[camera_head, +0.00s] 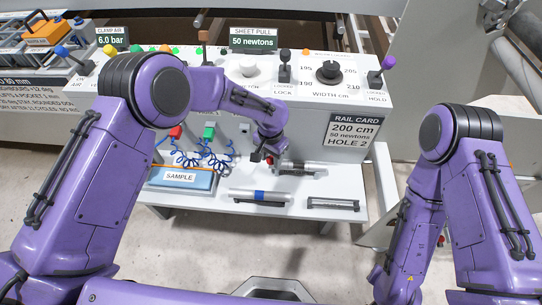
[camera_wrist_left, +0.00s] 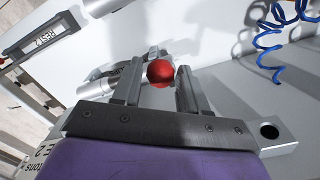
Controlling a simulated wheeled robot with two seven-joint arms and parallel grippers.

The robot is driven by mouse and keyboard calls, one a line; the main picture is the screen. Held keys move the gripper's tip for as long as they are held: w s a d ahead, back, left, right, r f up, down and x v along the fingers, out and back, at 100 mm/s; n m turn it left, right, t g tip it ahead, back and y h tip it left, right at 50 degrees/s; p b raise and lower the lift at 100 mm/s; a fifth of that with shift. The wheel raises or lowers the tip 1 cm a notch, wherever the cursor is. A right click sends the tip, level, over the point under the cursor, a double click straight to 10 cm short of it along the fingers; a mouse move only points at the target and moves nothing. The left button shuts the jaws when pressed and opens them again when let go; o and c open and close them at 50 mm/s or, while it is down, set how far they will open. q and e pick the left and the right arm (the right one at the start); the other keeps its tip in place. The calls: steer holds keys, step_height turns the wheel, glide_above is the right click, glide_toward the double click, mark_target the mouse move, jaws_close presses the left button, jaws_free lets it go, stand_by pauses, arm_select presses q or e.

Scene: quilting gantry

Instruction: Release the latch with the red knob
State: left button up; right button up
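The red knob (camera_wrist_left: 160,74) is a small round ball in the left wrist view. It shows between the tips of my left gripper (camera_wrist_left: 158,84), whose two grey fingers stand apart on either side of it. The right finger looks very close to the knob; I cannot tell if they touch. In the head view the left gripper (camera_head: 272,160) reaches down at the front of the console, and only a speck of red shows there. The latch body is mostly hidden by the gripper. My right gripper is out of view; only its arm shows at the right.
A silver cylinder (camera_head: 306,168) lies just right of the left gripper. The blue sample tray (camera_head: 182,178) and coiled blue hoses (camera_head: 207,160) stand left.

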arm_select(q)
jaws_close()
steer(key=shift+w+r+g, duration=0.35)
steer(key=shift+w+g, duration=0.15)
steer(key=shift+g, duration=0.2)
steer(key=shift+o, duration=2.2)
jaws_free()
step_height(320, 180, up, 10)
steer(key=w, duration=0.1)
steer(key=shift+w+r+b, duration=0.2)
steer(key=shift+r+b, duration=0.05)
steer(key=shift+b, duration=0.15)
steer(key=shift+a, duration=0.1)
steer(key=shift+c, duration=0.4)
